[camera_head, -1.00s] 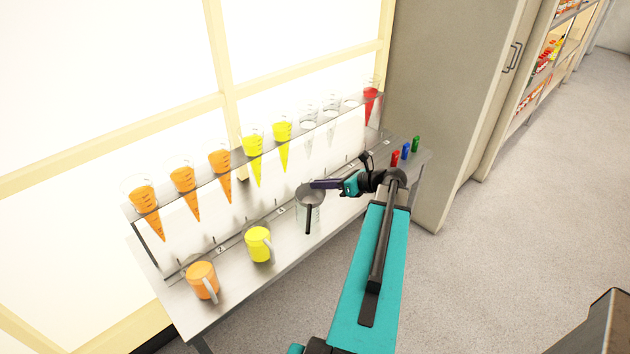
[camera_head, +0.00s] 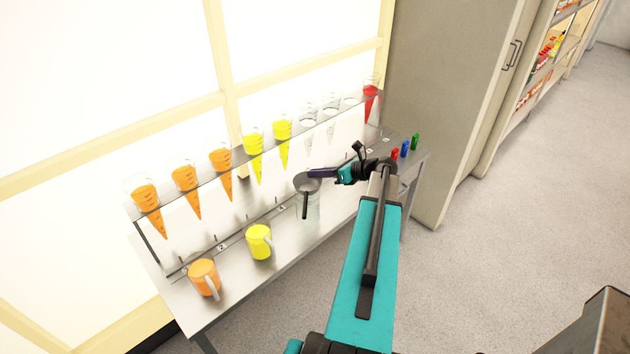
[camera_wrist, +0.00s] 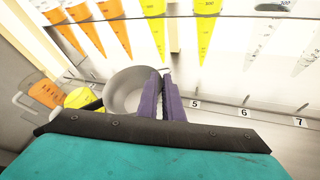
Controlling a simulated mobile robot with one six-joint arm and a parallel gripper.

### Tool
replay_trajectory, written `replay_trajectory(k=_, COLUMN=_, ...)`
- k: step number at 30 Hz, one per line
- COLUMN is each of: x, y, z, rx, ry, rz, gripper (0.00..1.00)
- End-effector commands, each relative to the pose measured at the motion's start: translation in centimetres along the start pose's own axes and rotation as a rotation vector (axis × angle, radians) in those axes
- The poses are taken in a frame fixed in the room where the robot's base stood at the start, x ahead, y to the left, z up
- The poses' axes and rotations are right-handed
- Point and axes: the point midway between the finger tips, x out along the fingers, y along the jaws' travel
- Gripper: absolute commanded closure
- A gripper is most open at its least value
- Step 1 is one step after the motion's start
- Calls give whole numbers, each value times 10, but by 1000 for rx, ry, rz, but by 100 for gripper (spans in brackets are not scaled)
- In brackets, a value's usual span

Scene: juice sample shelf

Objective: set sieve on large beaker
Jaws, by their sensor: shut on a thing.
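The sieve (camera_head: 307,183) is a grey round bowl with a dark handle pointing down in the head view. My gripper (camera_head: 322,173) has purple fingers and is shut on the sieve's rim. In the wrist view the sieve (camera_wrist: 128,90) sits at the tips of the purple fingers (camera_wrist: 168,92). The large beaker (camera_head: 309,208) is clear glass and stands on the bench below the sieve. In the head view the sieve overlaps the beaker's top. I cannot tell whether they touch. The beaker's rim is mostly hidden.
An orange jug (camera_head: 204,278) and a yellow jug (camera_head: 259,242) stand to the left on the bench (camera_head: 235,290). A rack (camera_head: 205,187) of orange, yellow, clear and red cones runs behind. Small red, blue and green items (camera_head: 405,149) stand at the right end.

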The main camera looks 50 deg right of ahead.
Motion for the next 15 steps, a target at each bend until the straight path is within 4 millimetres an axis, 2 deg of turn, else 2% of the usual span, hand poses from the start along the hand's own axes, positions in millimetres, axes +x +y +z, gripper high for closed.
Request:
replay_trajectory(k=6, x=6, y=-8, z=4, rx=1, ry=0, rz=1, gripper=100)
replay_trajectory(k=15, x=16, y=-14, z=-20, rx=2, ry=0, rz=1, gripper=100)
